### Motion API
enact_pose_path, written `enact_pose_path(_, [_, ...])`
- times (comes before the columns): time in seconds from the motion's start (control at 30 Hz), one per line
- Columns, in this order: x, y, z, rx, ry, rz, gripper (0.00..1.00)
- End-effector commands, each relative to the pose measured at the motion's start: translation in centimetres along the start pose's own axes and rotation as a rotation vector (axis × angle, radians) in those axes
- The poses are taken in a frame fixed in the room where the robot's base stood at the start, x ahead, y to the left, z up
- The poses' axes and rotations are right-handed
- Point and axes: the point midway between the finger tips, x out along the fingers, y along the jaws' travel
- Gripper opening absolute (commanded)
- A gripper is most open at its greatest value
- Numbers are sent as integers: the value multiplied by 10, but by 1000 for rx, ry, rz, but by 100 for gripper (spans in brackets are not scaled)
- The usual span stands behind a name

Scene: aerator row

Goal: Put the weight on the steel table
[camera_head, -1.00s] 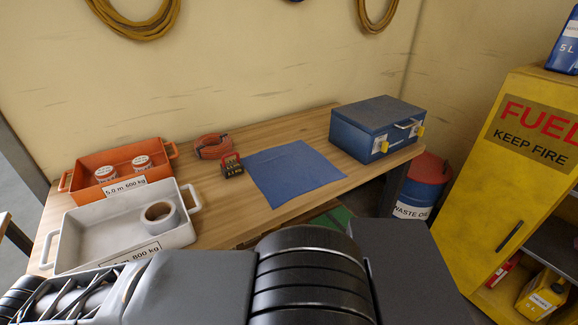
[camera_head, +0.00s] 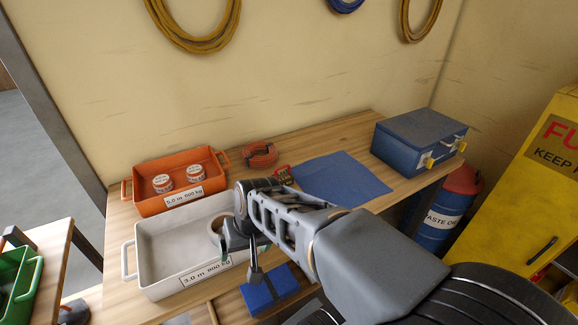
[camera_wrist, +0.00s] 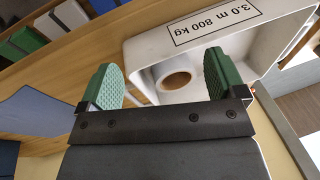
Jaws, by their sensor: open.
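I cannot make out a weight in any view, nor a table that is clearly steel. My gripper (camera_head: 245,247) is open over the near right side of the white tray (camera_head: 152,279) on the wooden table, partly hiding the tray in the head view. In the wrist view, my gripper's green padded fingers (camera_wrist: 162,80) are apart with nothing held between them. The grey tape roll (camera_wrist: 174,80) in the white tray shows beyond the fingers, and I cannot tell how far below. In the head view, the roll (camera_head: 215,229) is partly hidden by my gripper.
An orange tray (camera_head: 148,209) with two small tins stands behind the white tray. An orange coiled strap (camera_head: 260,154), a blue mat (camera_head: 340,176) and a blue toolbox (camera_head: 415,145) are farther right. A green crate (camera_head: 36,262) is at left. A yellow fuel cabinet (camera_head: 505,205) stands at right.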

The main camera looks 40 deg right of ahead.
Motion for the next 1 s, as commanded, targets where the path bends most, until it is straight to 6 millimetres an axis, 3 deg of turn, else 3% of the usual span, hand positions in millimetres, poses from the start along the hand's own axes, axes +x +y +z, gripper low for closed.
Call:
enact_pose_path(0.2, [5, -10, -39, 671, -117, -346, 100])
enact_pose_path(0.37, [5, 8, -87, 1173, -136, -603, 100])
enact_pose_path(0.5, [8, 55, -133, 1639, -104, -848, 100])
enact_pose_path(0.63, [12, 108, -158, 1979, -44, -1038, 100])
enact_pose_path(0.8, [17, 174, -171, 2304, 53, -1235, 100])
enact_pose_path(1.0, [22, 223, -170, 2517, 142, -1375, 100])
